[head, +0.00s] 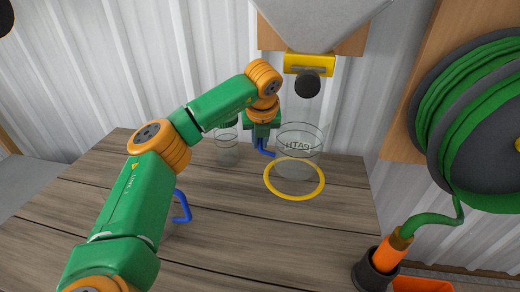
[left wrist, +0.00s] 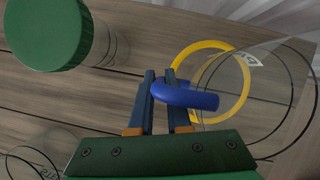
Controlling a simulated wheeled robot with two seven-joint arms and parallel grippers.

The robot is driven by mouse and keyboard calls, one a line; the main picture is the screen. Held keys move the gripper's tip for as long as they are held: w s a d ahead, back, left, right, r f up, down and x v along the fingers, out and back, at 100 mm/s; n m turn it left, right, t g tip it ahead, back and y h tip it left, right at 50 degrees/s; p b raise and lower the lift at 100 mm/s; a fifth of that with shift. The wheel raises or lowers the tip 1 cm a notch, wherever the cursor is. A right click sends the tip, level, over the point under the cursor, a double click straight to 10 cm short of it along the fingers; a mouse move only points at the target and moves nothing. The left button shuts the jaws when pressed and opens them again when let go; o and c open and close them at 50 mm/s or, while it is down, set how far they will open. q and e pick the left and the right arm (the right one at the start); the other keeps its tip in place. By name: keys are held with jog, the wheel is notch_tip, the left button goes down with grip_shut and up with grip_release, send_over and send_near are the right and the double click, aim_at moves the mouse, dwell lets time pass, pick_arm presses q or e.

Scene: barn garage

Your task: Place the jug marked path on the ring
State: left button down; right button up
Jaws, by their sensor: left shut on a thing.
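The clear jug marked PATH (head: 302,158) has a blue handle (left wrist: 184,96); its lettering reads mirrored in the head view. My left gripper (head: 262,146) is shut on that handle, and the jug is upright. The yellow ring (head: 294,199) lies on the wooden table. In the head view the jug overlaps the ring's back part. In the left wrist view it overlaps the ring (left wrist: 205,44) and sticks out to the right. I cannot tell whether its base touches the table. My right gripper is out of view.
A clear container (head: 227,150) stands left of my gripper; a green lid (left wrist: 45,32) shows in the wrist view. Another blue handle (head: 183,207) shows behind my left arm. A hopper with a yellow spout (head: 309,63) hangs above. A hose reel (head: 480,110) is at right.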

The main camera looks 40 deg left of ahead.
aim_at(260, 149)
pick_arm(q)
jog(key=shift+w+f, duration=0.1)
jog(key=shift+f, duration=1.85)
jog(key=c, duration=0.9)
grip_release()
jog(key=shift+a, duration=0.1)
jog(key=shift+r+p, duration=0.3)
jog(key=v, duration=1.1)
jog(key=shift+r, duration=0.3)
